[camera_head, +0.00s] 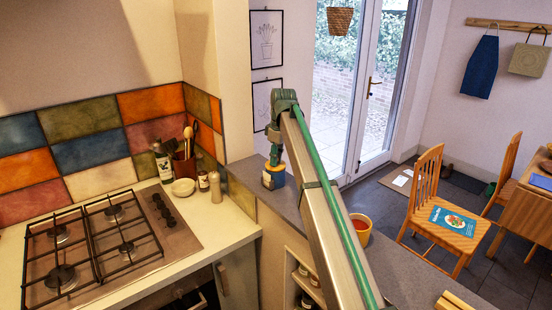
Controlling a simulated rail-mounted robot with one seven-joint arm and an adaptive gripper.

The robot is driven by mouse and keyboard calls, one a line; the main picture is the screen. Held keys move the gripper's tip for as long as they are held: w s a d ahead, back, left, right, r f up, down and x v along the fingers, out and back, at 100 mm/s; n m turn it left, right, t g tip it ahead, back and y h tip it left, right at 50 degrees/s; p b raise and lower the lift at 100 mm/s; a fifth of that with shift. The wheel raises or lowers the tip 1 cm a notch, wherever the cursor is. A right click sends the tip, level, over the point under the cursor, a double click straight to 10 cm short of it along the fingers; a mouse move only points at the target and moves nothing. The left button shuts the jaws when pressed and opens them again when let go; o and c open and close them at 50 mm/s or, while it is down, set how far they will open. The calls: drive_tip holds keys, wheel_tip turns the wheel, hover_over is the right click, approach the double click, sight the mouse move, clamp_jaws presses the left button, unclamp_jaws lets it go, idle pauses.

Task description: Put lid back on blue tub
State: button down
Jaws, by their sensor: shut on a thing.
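My gripper (275,157) is small in the view and points down at the far end of my arm, over the grey counter ledge (290,208). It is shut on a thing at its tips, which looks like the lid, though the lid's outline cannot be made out. Whether the lid touches the tub's rim cannot be told at this size.
A stove (105,240) fills the left counter. A utensil pot (184,168), a white bowl (183,187) and small bottles (215,187) stand left of the tub. An orange pot (361,228) is right of my arm. Chairs (440,215) stand beyond the ledge.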

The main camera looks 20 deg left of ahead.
idle(0.3)
drive_tip(key=shift+c, duration=2.4)
unclamp_jaws()
drive_tip(key=shift+r, duration=0.1)
drive_tip(key=shift+r+p, duration=1.5)
drive_tip(key=shift+r, duration=1.9)
clamp_jaws()
